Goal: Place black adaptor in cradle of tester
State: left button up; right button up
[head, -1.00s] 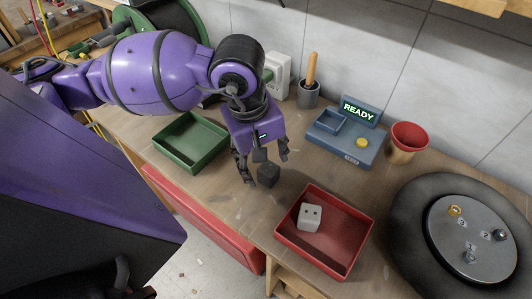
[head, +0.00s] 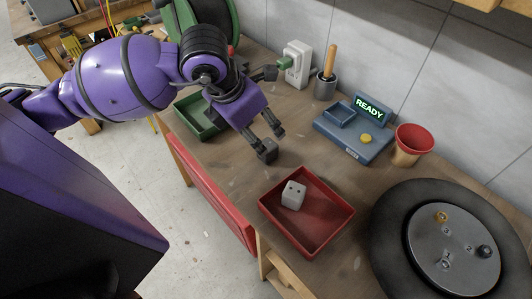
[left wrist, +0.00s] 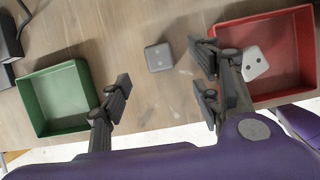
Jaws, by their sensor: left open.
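The black adaptor (head: 267,151), a small dark block, sits on the bench left of the red tray. It also shows in the left wrist view (left wrist: 158,57), upper middle, with small dots on its top. My left gripper (head: 266,104) is open and empty, its fingers spread wide. In the left wrist view the adaptor lies beyond the gap between the fingers (left wrist: 163,84). The blue tester (head: 352,135) stands at the back; its cradle (head: 340,116) looks empty and its screen reads READY. My right gripper is out of view.
A red tray (head: 329,232) holds a white adaptor (head: 293,194). A green tray (head: 197,131) is partly behind my left arm.

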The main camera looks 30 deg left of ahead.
aim_at(266, 145)
pick_arm(q)
jog(key=shift+n, duration=0.3)
jog(key=x, duration=0.8)
jog(key=shift+s+a, duration=0.15)
jog(key=shift+a, duration=0.05)
jog(key=c, duration=1.4)
jog(key=shift+o, duration=0.2)
jog(key=shift+r, duration=0.1)
